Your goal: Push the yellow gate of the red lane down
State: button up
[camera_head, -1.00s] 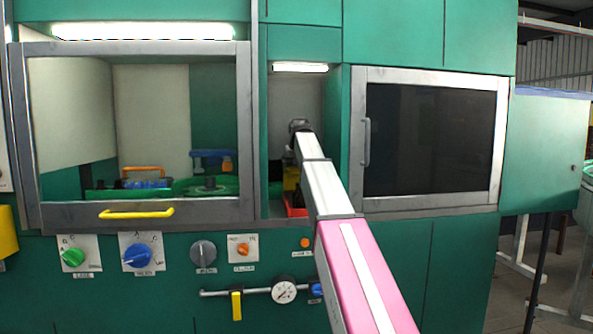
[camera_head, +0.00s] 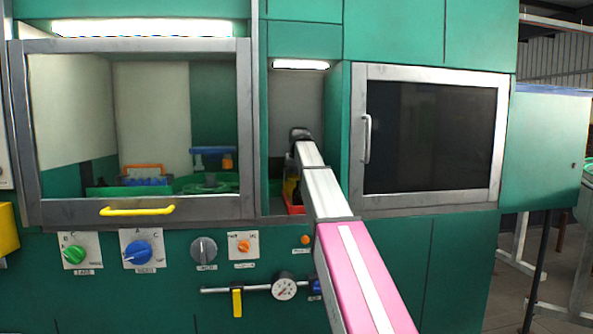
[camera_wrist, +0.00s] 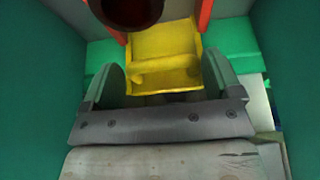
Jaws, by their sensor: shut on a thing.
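The yellow gate (camera_wrist: 166,42) is in the upper middle of the wrist view, a yellow plate with a raised bar across its near part. My gripper (camera_wrist: 162,68) has one curved finger at each side of this bar and is shut on the gate. Parts of the red lane (camera_wrist: 205,14) show beside the gate's far end. A dark amber bottle (camera_wrist: 128,10) stands just beyond the gate, cut by the top edge. In the head view my gripper (camera_head: 300,134) is inside the narrow lit bay, and my arm hides most of the gate; a bit of the red lane (camera_head: 295,209) shows low there.
Green walls (camera_wrist: 35,90) close in on both sides of my gripper. Left of the bay is a framed window with a yellow handle (camera_head: 137,211); right is a dark-glazed door (camera_head: 430,138). Knobs and a gauge (camera_head: 284,286) sit on the panel below.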

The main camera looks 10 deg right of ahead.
jog(key=shift+d+f, duration=0.1)
jog(key=shift+f, duration=0.15)
jog(key=o, duration=1)
jog(key=v, duration=1)
jog(key=shift+s+r, duration=0.15)
jog(key=shift+r, duration=0.25)
